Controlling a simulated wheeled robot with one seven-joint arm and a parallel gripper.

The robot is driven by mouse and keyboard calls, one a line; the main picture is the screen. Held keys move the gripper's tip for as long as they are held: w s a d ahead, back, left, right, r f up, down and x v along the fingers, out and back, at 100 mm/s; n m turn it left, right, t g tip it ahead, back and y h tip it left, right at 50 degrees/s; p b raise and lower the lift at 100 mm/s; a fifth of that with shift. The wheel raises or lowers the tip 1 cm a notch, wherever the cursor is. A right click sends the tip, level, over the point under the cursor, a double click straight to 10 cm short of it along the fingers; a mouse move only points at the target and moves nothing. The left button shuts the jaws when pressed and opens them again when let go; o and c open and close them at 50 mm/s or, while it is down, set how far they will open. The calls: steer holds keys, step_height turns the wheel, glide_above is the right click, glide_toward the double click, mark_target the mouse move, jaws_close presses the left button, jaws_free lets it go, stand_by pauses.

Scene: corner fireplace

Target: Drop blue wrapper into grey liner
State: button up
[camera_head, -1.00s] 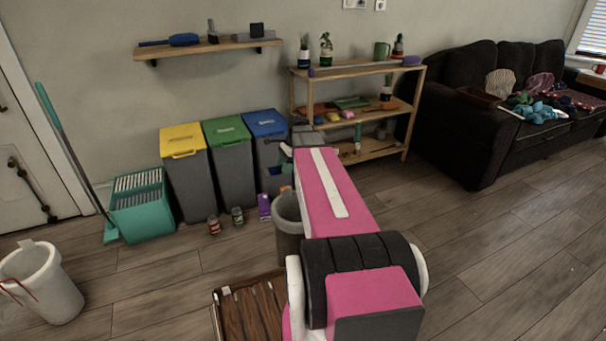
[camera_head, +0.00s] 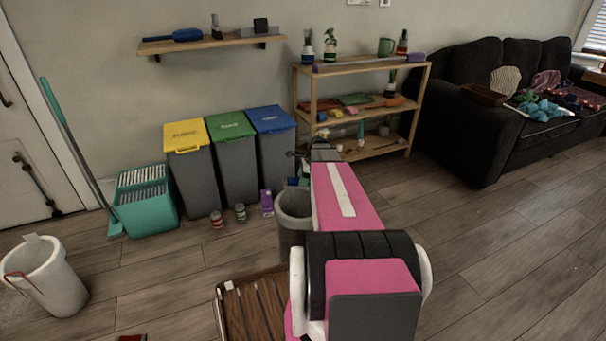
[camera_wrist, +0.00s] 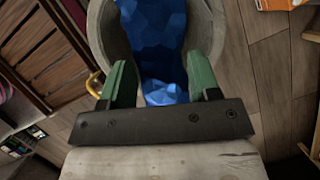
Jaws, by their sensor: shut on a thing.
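In the wrist view, my gripper (camera_wrist: 160,72) has its two green fingers closed against the sides of a crumpled, faceted blue wrapper (camera_wrist: 165,94). Blue faceted surface continues beyond the fingers, within the round grey rim below. I cannot tell whether all of that blue is one piece. The grey bin (camera_head: 293,206) stands on the floor beside my arm in the head view, its right side partly hidden by the arm. Its rim also shows in the wrist view (camera_wrist: 112,34), around the blue. The head view hardly shows the fingers or wrapper.
A wooden slatted crate (camera_head: 252,308) stands in front of the grey bin. Yellow (camera_head: 187,135), green (camera_head: 230,126) and blue-lidded (camera_head: 270,119) bins line the wall. A white bin (camera_head: 45,275) is at the left. Floor at the right is clear.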

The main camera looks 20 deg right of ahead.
steer(key=shift+f, duration=0.6)
steer(key=o, duration=1.1)
steer(key=shift+r, duration=0.1)
steer(key=v, duration=1)
steer(key=shift+s+d+r, duration=0.15)
steer(key=shift+d+r, duration=0.05)
steer(key=shift+r, duration=0.05)
